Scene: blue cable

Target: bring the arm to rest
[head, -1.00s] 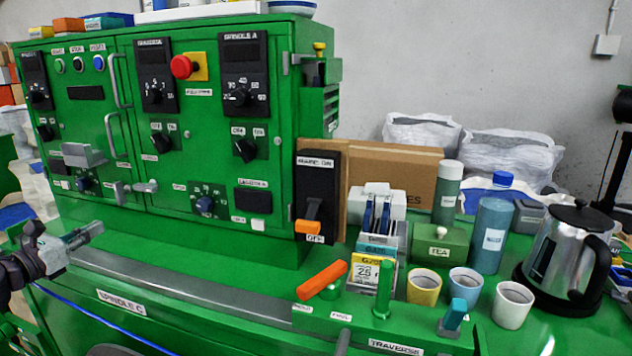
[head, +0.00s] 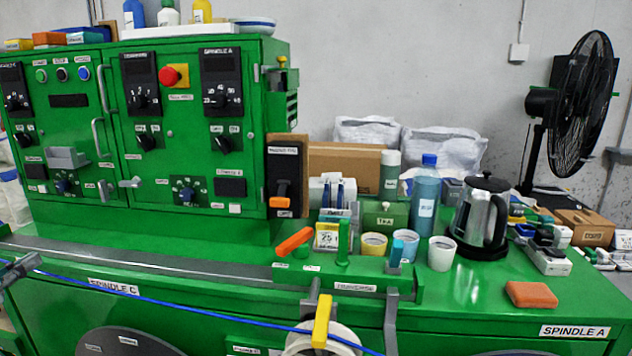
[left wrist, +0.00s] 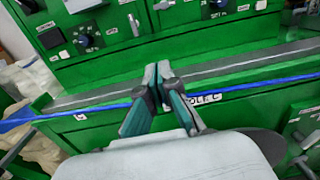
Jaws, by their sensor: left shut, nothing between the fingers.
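My left gripper (head: 20,268) is at the left edge of the head view, in front of the green machine, mostly cut off. In the left wrist view its two fingers (left wrist: 160,82) are together with nothing between them. In the left wrist view the cable (left wrist: 255,84) passes behind the fingers; I cannot tell how far behind. My right gripper is not in view.
The green control cabinet (head: 100,215) stands behind the bench ledge. Cups, a blue bottle (head: 426,195) and a kettle (head: 482,215) stand on the bench, with a black fan (head: 580,100) behind. A yellow-topped clip (head: 321,320) is at the front edge. An orange block (head: 531,294) lies at right.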

